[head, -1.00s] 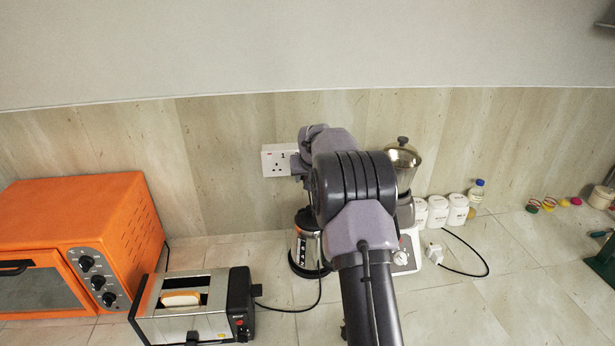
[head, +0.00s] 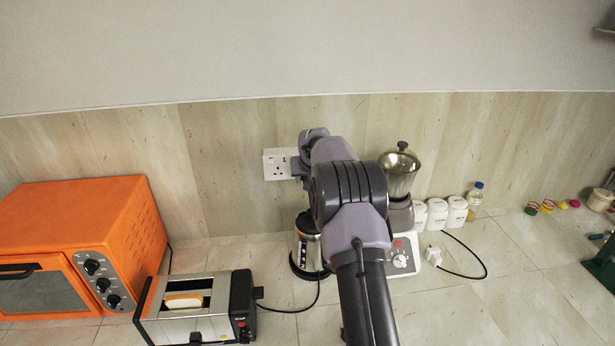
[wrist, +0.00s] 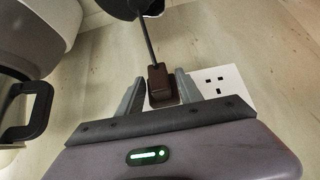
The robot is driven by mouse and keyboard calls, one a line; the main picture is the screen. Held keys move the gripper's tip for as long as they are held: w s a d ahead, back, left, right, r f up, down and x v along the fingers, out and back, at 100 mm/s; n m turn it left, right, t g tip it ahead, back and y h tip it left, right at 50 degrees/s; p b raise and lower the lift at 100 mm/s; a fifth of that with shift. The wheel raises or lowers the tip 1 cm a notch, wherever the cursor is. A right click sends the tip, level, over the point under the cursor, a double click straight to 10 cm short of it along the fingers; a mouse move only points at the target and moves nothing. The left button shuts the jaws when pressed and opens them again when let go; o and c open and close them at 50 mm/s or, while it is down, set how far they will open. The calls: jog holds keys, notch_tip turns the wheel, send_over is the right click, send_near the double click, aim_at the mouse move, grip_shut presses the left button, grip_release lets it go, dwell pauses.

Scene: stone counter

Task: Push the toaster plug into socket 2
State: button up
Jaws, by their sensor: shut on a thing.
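The dark brown toaster plug (wrist: 158,82) sits between the two grey fingers of my gripper (wrist: 158,92), which is shut on it. Its cord runs up and away in the wrist view. The plug is in front of the white socket plate (wrist: 222,85), beside the open socket holes that show to its right. Its pins are hidden, so I cannot tell how deep they are. In the head view the plate (head: 276,165) shows left of my wrist, and its right part is covered. The steel toaster (head: 190,322) stands at the front left with bread in it.
An orange oven (head: 95,215) stands at the left. A blender (head: 401,175) with a white base is close right of my arm.

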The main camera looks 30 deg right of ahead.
jog(key=shift+w+d+p, duration=0.1)
jog(key=shift+w+p, duration=0.2)
jog(key=shift+p, duration=0.15)
jog(key=o, duration=1.5)
jog(key=shift+r, duration=0.1)
jog(key=v, duration=1.7)
jog(key=shift+s, duration=0.2)
